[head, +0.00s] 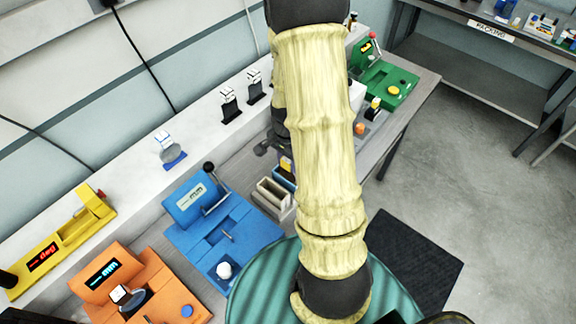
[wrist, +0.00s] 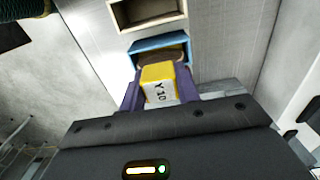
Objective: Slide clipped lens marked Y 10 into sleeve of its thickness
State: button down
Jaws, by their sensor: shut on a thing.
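My gripper (wrist: 158,80) has purple fingers shut on the yellow clip (wrist: 157,73), whose white label reads Y 10. A brownish round lens edge (wrist: 174,52) shows beyond the clip, at the mouth of the blue sleeve (wrist: 150,43). The lens seems to lie partly within that opening; how deep it sits cannot be told. A beige sleeve (wrist: 117,17) with an open mouth is beside the blue one.
A blue mm gauge (head: 235,235), an orange gauge (head: 150,285) and a yellow deg gauge (head: 60,245) stand at the left. Other clipped lenses stand on the back ledge (head: 165,148). A green device (head: 385,80) is beyond my arm.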

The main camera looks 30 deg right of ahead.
jog(key=shift+f, duration=1.4)
jog(key=shift+f, duration=0.15)
jog(key=c, duration=1)
grip_release()
notch_tip(320, 180, up, 12)
jog(key=shift+r+b, duration=0.2)
jog(key=shift+b, duration=0.6)
